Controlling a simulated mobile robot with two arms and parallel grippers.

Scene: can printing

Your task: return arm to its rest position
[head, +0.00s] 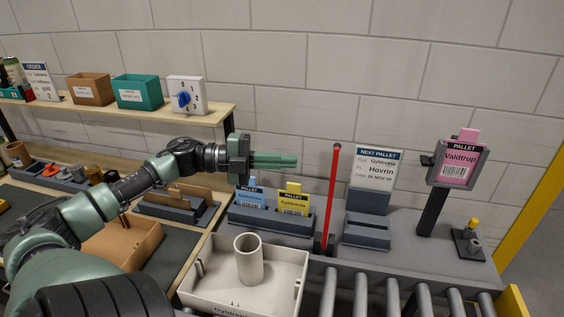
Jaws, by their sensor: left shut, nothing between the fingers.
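My left arm comes in from the lower left and reaches up and to the right. My left gripper (275,160) is shut, with its green fingers together and nothing between them. It points right in front of the grey wall, above the blue and yellow pallet cards. My right gripper is not in the head view.
A cream tray (283,296) holding an upright cream cylinder (249,258) stands below. A rack with a blue card (251,196) and a yellow card (293,201) is behind it. A red post (331,200), pink-card stand (459,165), rollers (390,297) and a shelf (140,116) surround it.

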